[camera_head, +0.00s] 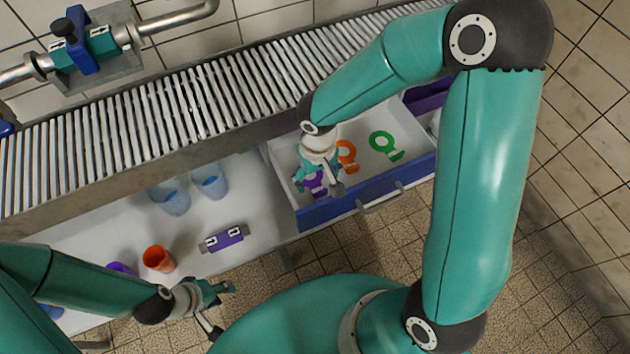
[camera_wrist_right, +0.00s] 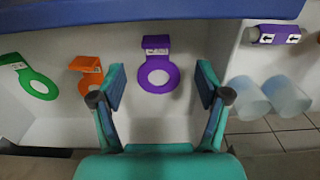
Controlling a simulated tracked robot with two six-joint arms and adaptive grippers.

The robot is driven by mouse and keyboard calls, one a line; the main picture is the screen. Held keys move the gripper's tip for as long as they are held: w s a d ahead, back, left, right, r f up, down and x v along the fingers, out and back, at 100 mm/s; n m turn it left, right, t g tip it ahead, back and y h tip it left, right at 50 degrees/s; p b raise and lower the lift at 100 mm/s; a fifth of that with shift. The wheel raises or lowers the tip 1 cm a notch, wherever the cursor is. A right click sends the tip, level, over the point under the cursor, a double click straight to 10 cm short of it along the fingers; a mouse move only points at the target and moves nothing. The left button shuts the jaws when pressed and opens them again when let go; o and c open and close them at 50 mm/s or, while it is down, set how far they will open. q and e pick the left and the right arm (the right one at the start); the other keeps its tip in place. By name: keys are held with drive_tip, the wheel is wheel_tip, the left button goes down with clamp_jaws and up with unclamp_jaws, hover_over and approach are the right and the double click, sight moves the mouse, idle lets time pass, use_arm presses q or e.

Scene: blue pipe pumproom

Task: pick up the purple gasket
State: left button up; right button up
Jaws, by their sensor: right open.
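The purple gasket (camera_wrist_right: 155,43), a flat ring with a labelled tab, lies in the open drawer (camera_head: 415,167). In the head view the gasket (camera_head: 314,186) shows partly, covered by my right gripper (camera_head: 322,184). In the right wrist view my right gripper (camera_wrist_right: 160,74) is open, its two fingers on either side of the gasket's ring in the picture and nothing held between them. I cannot tell how high the fingers are above it. My left gripper (camera_head: 222,308) is open and empty at the lower left, in front of the white worktop, away from the drawer.
An orange gasket (camera_head: 347,149) and a green gasket (camera_head: 374,137) lie to the right in the drawer. The drawer's blue front (camera_head: 320,214) and white walls surround them. A roller conveyor (camera_head: 160,117) runs behind.

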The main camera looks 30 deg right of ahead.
sight(320, 189)
drive_tip(key=f, duration=0.1)
drive_tip(key=f+b, duration=0.1)
drive_tip(key=f, duration=0.3)
drive_tip(key=shift+s+d+b, duration=0.15)
drive_tip(key=shift+s+b, duration=0.15)
drive_tip(key=shift+s, duration=0.05)
drive_tip(key=c, duration=1.1)
drive_tip(key=shift+r, duration=0.1)
